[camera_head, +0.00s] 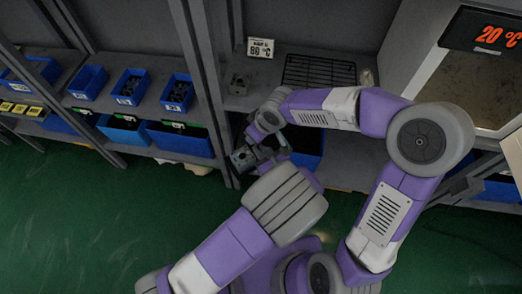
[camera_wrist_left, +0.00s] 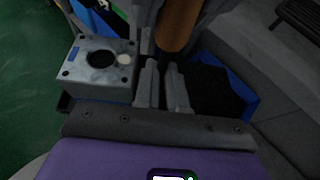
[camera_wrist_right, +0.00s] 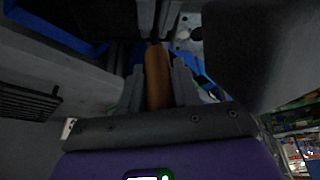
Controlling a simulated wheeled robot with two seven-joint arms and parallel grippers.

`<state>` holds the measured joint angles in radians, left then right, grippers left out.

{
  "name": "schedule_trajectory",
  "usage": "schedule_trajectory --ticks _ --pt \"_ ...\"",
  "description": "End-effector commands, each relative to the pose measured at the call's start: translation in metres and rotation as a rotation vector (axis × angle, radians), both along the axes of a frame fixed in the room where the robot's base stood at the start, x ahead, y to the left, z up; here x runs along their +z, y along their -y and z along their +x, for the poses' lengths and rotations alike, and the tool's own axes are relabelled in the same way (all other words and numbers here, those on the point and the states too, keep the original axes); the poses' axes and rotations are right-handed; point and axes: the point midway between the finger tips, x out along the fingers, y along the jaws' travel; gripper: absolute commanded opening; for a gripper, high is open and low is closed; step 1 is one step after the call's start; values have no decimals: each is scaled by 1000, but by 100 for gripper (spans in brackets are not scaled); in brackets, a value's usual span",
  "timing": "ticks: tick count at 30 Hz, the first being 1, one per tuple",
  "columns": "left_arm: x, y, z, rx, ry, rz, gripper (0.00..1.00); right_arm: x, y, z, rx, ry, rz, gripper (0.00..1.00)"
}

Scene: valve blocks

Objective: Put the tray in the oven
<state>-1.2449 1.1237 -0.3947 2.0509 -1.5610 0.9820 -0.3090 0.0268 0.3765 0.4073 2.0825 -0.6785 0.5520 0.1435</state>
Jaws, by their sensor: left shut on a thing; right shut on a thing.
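A black wire tray (camera_head: 318,70) lies on the grey shelf, apart from both grippers; its edge also shows in the left wrist view (camera_wrist_left: 300,16) and the right wrist view (camera_wrist_right: 28,102). The oven (camera_head: 470,90), with a window and a 20 °C display, stands at the right. My left gripper (camera_wrist_left: 164,68) and my right gripper (camera_wrist_right: 158,72) meet over the shelf's front edge, both shut on a brown cylinder (camera_wrist_left: 178,28), which also shows in the right wrist view (camera_wrist_right: 157,80). A grey valve block (camera_wrist_left: 100,68) is beside the left fingers; its support is unclear.
A blue bin (camera_head: 305,150) is below the grippers, partly hidden by my arm. Small blue bins (camera_head: 130,87) fill the left shelves. The green floor (camera_head: 90,220) is clear at left.

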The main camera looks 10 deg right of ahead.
Motion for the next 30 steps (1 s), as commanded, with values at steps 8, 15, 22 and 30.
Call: schedule_trajectory --ticks 8,15,22,30 --pt "2 3 1 -7 4 0 0 1 -3 0 4 3 4 59" --pt "2 2 1 -5 4 1 0 1 -2 0 3 1 2 62" --pt "2 1 1 -4 4 0 0 13 3 -3 -1 3 2 62" --pt "2 1 1 -4 4 0 0 62 15 -18 -2 6 3 62"
